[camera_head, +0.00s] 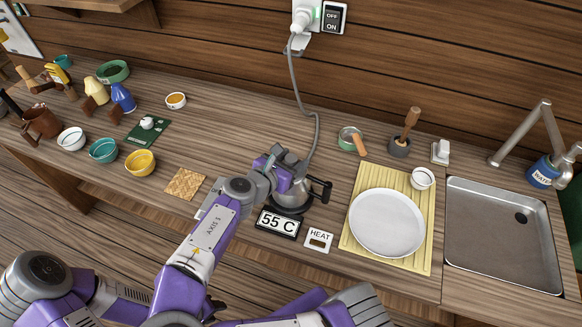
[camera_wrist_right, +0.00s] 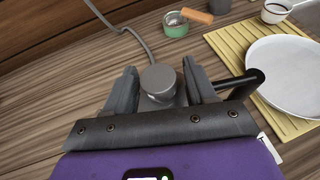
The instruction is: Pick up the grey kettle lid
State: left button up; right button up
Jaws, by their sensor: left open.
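The grey kettle (camera_head: 290,198) stands at the middle of the counter, its black handle (camera_head: 321,188) to the right. Its grey lid knob (camera_wrist_right: 158,80) shows in the right wrist view. My right gripper (camera_head: 283,163) is over the kettle. In the right wrist view its two fingers (camera_wrist_right: 160,88) stand on either side of the knob; whether they touch it is unclear. The rest of the lid is mostly hidden by the gripper. My left gripper (camera_head: 213,305) is low in the head view, mostly hidden behind my arm, open, away from the kettle.
A 55 C display (camera_head: 278,223) and a HEAT sign (camera_head: 319,239) lie in front of the kettle. A white plate (camera_head: 387,222) on a yellow mat (camera_head: 428,255), a green pan (camera_head: 347,139) and a sink (camera_head: 503,235) are right. Several bowls stand left. A cord (camera_head: 297,85) hangs behind.

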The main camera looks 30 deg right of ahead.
jog(key=shift+s, duration=0.1)
jog(key=c, duration=0.8)
